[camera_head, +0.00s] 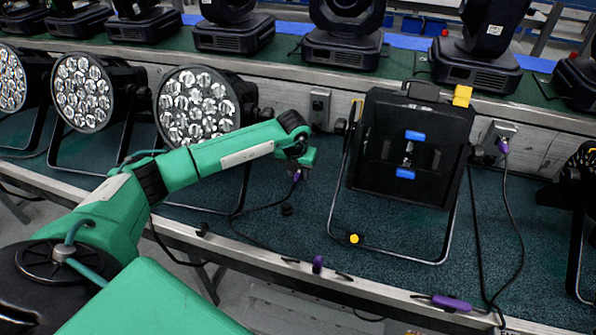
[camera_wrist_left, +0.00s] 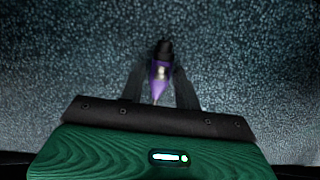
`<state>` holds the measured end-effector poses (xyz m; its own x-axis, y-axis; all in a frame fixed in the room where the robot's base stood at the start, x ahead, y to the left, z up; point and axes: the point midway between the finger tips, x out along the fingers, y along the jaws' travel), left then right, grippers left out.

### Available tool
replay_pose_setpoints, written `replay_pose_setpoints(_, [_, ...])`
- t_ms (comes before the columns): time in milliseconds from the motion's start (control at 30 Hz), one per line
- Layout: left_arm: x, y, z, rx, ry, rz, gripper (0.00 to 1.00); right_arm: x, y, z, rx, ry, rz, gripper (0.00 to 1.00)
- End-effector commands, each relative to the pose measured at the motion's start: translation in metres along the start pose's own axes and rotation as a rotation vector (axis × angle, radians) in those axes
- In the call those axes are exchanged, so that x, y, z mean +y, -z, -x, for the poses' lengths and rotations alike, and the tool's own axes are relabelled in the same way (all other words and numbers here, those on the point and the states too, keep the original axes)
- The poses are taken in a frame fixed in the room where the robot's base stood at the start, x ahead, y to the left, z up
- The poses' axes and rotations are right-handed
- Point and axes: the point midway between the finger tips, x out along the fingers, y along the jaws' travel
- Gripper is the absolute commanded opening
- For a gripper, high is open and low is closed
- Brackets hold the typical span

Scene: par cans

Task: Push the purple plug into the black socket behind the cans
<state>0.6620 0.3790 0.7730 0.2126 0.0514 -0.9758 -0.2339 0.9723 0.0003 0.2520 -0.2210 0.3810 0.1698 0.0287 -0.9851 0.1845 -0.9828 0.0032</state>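My left gripper (camera_head: 297,172) is above the teal carpeted bench, in front of the grey back rail. The purple plug (camera_wrist_left: 160,74) sits between its two fingers in the left wrist view, and they appear closed on it. The plug (camera_head: 296,177) is small and partly hidden in the head view. A black cable runs from it down toward the bench. A black socket on a grey plate (camera_head: 319,107) is on the rail, behind and right of the gripper and apart from the plug. My right gripper is not in view.
A par can (camera_head: 240,100) stands left of the socket. Another par can (camera_head: 410,140), back toward me, stands on its bracket at right. A second socket (camera_head: 500,133) holds another purple plug (camera_head: 503,146). Purple pieces (camera_head: 450,302) lie along the front rail. Moving heads (camera_head: 344,40) line the back.

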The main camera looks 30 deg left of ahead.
Motion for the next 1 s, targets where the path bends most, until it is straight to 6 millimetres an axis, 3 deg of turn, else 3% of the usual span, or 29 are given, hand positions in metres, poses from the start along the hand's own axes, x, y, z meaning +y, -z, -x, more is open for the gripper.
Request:
replay_pose_setpoints(33, [0.000, 0.000, 0.000, 0.000, 0.000, 0.000, 0.22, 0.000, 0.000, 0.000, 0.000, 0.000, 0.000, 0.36])
replay_pose_setpoints(133, [0.000, 0.000, 0.000, 0.000, 0.000, 0.000, 0.02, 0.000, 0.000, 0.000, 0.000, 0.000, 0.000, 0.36])
replay_pose_setpoints(167, [0.000, 0.000, 0.000, 0.000, 0.000, 0.000, 0.00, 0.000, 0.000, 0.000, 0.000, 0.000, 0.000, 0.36])
replay_pose_setpoints(567, [0.000, -0.001, 0.004, -0.001, 0.000, 0.000, 0.00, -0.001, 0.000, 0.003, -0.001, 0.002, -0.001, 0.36])
replay_pose_setpoints(1000, [0.000, -0.009, 0.038, -0.001, 0.000, 0.000, 0.00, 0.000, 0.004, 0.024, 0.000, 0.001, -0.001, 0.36])
